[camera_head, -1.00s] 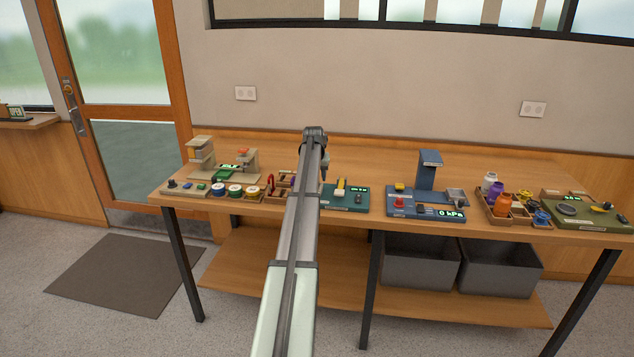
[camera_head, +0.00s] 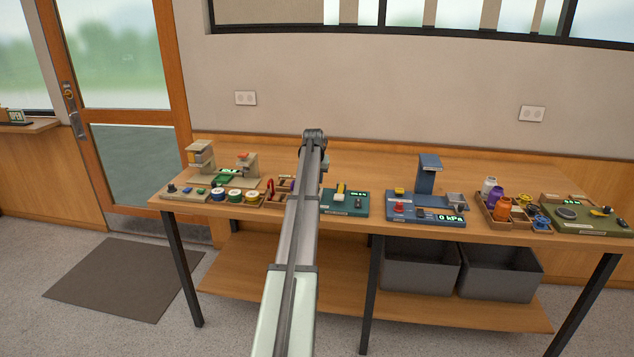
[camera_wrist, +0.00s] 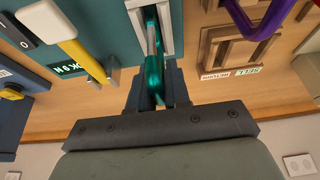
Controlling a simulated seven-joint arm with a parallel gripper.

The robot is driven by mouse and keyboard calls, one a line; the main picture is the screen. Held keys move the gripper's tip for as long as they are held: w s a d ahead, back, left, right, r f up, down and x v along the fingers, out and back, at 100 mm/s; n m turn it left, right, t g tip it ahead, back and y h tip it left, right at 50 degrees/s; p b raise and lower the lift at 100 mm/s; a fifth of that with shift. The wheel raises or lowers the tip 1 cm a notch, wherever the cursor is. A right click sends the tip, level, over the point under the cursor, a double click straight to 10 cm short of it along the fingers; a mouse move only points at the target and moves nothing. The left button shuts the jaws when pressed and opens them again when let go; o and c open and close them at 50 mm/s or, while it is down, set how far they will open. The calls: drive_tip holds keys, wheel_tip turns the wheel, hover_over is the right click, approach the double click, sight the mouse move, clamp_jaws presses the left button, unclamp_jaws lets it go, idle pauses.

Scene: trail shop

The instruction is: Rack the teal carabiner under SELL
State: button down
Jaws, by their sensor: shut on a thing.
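The teal carabiner (camera_wrist: 154,72) is between the fingers of my gripper (camera_wrist: 158,92) in the wrist view. Its far part overlaps a pale grey frame (camera_wrist: 133,22) on the teal tester (camera_wrist: 110,45); I cannot tell whether they touch. The wooden rack (camera_wrist: 232,50) is to the right, with a SELL label (camera_wrist: 248,71) and a second label (camera_wrist: 215,76) beside it. A purple carabiner (camera_wrist: 268,20) is at this rack. In the head view my arm hides the gripper's fingers and the teal carabiner; the teal tester (camera_head: 335,205) shows right of the arm.
A yellow lever (camera_wrist: 78,50) stands on the tester near my gripper. In the head view, a red carabiner (camera_head: 270,188) hangs left of my arm, beside a spool tray (camera_head: 240,203). A blue gauge station (camera_head: 425,205) and a bottle tray (camera_head: 505,222) stand right. The bench's back strip is clear.

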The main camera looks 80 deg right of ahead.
wheel_tip(320, 180, up, 8)
drive_tip(key=shift+w+d+r, duration=0.2)
drive_tip(key=shift+w+r, duration=0.05)
drive_tip(key=shift+r, duration=0.05)
drive_tip(key=w+d+f, duration=0.1)
drive_tip(key=w+d, duration=0.3)
drive_tip(key=w, duration=0.4)
drive_tip(key=w+d+f, duration=0.1)
drive_tip(key=w+d, duration=0.3)
drive_tip(key=w, duration=0.4)
drive_tip(key=shift+s+a+f, duration=0.1)
drive_tip(key=shift+f, duration=1.1)
drive_tip(key=shift+s+a+f, duration=0.1)
drive_tip(key=shift+f, duration=1.05)
drive_tip(key=shift+f, duration=2.05)
drive_tip(key=c, duration=0.5)
unclamp_jaws()
drive_tip(key=shift+r, duration=0.1)
